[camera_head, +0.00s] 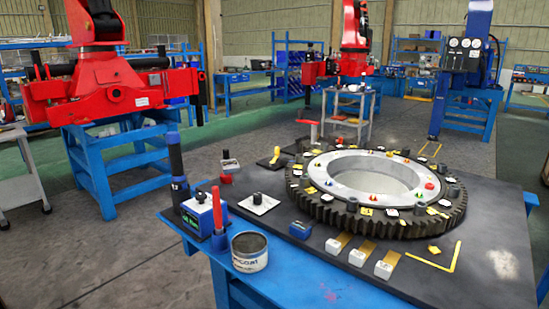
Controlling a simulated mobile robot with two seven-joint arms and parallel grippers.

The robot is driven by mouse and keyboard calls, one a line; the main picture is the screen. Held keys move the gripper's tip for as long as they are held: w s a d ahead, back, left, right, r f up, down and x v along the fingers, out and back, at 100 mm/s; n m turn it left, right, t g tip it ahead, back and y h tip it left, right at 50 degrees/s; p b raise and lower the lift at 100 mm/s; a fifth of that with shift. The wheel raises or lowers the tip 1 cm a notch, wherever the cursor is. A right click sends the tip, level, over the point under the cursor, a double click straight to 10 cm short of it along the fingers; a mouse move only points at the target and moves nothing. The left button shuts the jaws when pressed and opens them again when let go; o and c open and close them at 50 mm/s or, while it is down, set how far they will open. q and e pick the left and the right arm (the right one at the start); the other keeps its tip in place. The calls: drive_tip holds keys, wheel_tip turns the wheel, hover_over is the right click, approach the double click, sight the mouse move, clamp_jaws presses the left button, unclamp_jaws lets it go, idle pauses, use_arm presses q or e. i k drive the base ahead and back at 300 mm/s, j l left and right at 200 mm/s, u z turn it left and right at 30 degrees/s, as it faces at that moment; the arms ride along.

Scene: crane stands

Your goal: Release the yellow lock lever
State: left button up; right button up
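A small yellow lever-like piece (275,155) stands upright on a dark base at the far left part of the dark tabletop, just left of the large toothed ring (338,212). It is small, and I cannot tell for certain that it is the lock lever or whether it is locked. The ring lies flat, with a silver inner ring and several small yellow, red and dark parts on top. A red-handled lever (308,124) stands at the ring's far edge. Neither of my grippers shows in this view.
An open tin (250,257), a blue box (197,215), and red-handled and blue-handled tools crowd the table's near left corner. White blocks (358,257) lie in front of the ring. Red crane units (98,88) on blue stands are behind. Floor left of the table is clear.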

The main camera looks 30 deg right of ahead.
sight(277, 149)
drive_tip(key=u, duration=1.35)
drive_tip(key=i+z, duration=0.3)
drive_tip(key=i, duration=0.35)
drive_tip(key=i+j+z, duration=0.25)
drive_tip(key=i, duration=0.45)
drive_tip(key=i+l+z, duration=0.1)
drive_tip(key=i+z, duration=0.2)
drive_tip(key=i, duration=0.2)
drive_tip(key=i+z, duration=0.25)
drive_tip(key=i, duration=0.3)
drive_tip(key=i+z, duration=0.35)
drive_tip(key=i, duration=0.15)
drive_tip(key=i+z, duration=0.6)
drive_tip(key=i, duration=0.35)
drive_tip(key=i+j+z, duration=0.25)
drive_tip(key=i, duration=0.3)
drive_tip(key=i+l+z, duration=0.1)
drive_tip(key=i+z, duration=0.2)
drive_tip(key=i, duration=0.2)
drive_tip(key=i+z, duration=0.35)
drive_tip(key=i, duration=0.2)
drive_tip(key=j, duration=0.05)
